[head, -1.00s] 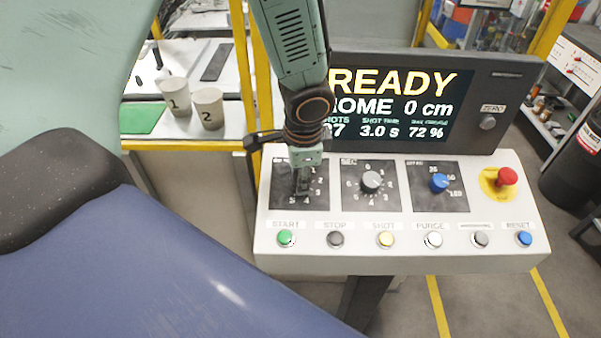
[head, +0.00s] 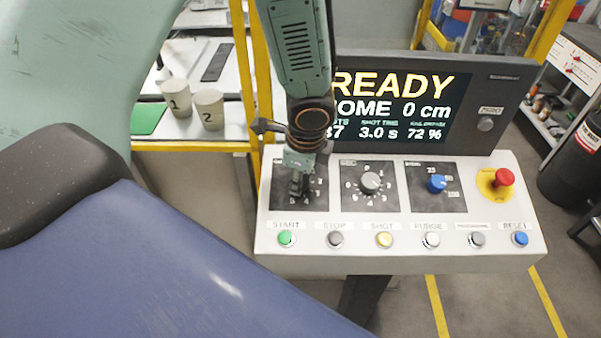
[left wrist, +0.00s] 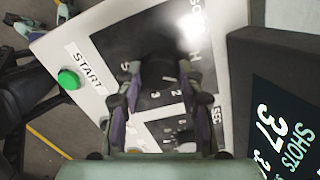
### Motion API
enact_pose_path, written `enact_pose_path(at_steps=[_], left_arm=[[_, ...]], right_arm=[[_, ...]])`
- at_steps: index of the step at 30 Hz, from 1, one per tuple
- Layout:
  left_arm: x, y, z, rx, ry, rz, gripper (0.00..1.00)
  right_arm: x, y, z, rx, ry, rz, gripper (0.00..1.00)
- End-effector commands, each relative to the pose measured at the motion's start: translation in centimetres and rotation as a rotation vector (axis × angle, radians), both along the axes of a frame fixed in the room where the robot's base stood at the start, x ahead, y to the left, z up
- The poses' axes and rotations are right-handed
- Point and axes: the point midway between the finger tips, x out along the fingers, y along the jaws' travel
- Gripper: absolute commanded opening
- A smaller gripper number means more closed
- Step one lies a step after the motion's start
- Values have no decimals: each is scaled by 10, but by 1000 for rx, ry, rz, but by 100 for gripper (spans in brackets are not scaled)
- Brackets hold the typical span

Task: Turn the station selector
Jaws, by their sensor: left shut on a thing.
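The station selector is a dark knob (left wrist: 157,70) on the leftmost black dial plate (head: 315,200) of the control panel. My left gripper (head: 299,192) reaches down onto that plate from above and is shut on the knob. In the left wrist view its two fingers (left wrist: 160,92) stand on either side of the knob, with dial numbers showing beside it. The gripper hides most of the knob and part of the dial in the head view. My right gripper is not in view.
The panel also has a SEC knob (head: 370,183), a blue knob (head: 437,184), a red emergency button (head: 504,178) and a row of buttons including green START (head: 287,238). The screen (head: 405,105) reads READY. Two numbered cups (head: 208,108) stand on a table behind left.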

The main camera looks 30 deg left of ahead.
Motion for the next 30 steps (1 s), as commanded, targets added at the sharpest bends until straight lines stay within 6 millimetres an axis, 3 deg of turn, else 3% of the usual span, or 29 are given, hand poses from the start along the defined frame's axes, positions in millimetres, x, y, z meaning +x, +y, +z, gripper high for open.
enact_pose_path(at_steps=[10,26,27,30], left_arm=[[-2,0,-2,32,25,-139,6],[-3,-1,-2,36,28,-161,6],[-3,-1,-2,36,28,-161,40],[-2,0,-2,36,28,-161,48]], right_arm=[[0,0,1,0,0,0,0],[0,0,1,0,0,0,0],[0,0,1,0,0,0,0],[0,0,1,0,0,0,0]])
